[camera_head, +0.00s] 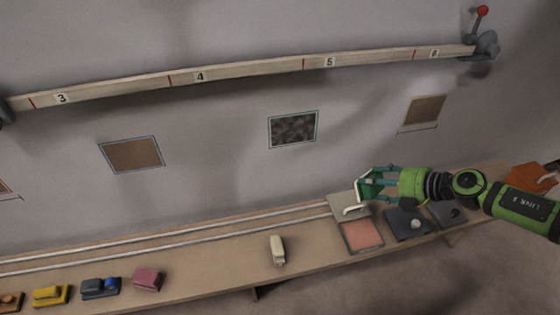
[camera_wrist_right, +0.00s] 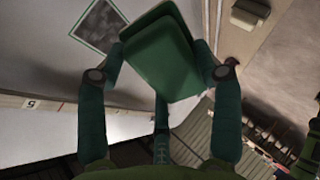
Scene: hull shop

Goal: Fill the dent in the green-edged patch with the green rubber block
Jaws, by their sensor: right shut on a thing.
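The green rubber block (camera_head: 368,187) is held in my right gripper (camera_head: 366,185), above the right part of the bench and in front of the wall. In the wrist view the block (camera_wrist_right: 158,60) sits between the two fingers, its broad face showing. The green-edged patch (camera_head: 293,129) is a dark, mottled square with a thin greenish border on the wall, up and left of the gripper. It also shows in the wrist view (camera_wrist_right: 98,25), beyond the block and apart from it. The dent's depth cannot be told. My left gripper is not in view.
A numbered wooden rail (camera_head: 235,75) crosses the wall above the patches. Brown patches (camera_head: 132,154) (camera_head: 425,110) flank the dark one. The bench (camera_head: 215,262) bears a cream block (camera_head: 277,250), a pink-faced tray (camera_head: 362,236), dark handled plates (camera_head: 408,223) and several coloured blocks at left.

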